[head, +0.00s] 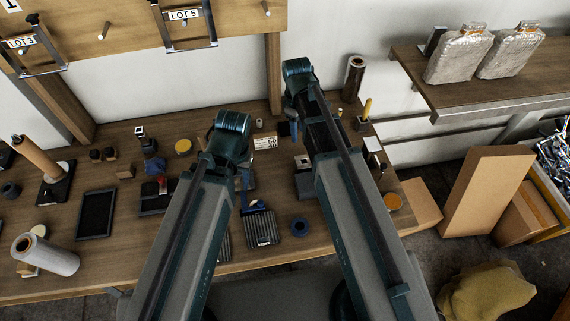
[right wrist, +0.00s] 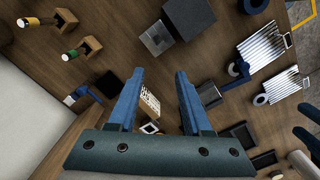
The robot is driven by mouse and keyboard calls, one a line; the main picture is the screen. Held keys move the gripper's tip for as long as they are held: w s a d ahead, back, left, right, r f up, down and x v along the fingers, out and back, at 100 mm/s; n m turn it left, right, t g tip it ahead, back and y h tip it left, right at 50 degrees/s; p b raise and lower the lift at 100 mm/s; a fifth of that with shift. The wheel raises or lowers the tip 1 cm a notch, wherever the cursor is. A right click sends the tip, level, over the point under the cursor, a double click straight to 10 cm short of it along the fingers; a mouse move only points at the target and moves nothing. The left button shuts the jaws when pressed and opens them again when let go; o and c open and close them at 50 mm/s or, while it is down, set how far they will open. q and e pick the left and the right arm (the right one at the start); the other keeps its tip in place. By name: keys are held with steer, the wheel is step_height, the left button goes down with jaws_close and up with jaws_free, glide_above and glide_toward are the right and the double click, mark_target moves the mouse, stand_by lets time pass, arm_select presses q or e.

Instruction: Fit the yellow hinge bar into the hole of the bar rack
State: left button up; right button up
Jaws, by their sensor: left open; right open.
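A yellow upright bar (head: 366,108) stands at the back right of the bench in the head view, beyond my right arm. It seems to be set in a small dark block. I cannot clearly make out the rack's hole. My right gripper (right wrist: 160,73) is open and empty above the bench, apart from both blocks. My left gripper (head: 244,180) is open, mostly hidden by its arm.
A ribbed metal plate (head: 262,228), a blue ring (head: 299,227) and a black tray (head: 96,213) lie on the bench. A dark roll (head: 354,78) stands at the back. Bare wood shows at left.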

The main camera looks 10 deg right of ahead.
steer(key=s+a+m, duration=0.3)
steer(key=s+a, duration=0.1)
steer(key=s, duration=0.3)
steer(key=s+a+m, duration=0.3)
steer(key=s+a, duration=0.1)
steer(key=s, duration=0.4)
steer(key=shift+h, duration=0.3)
steer(key=shift+s, duration=0.1)
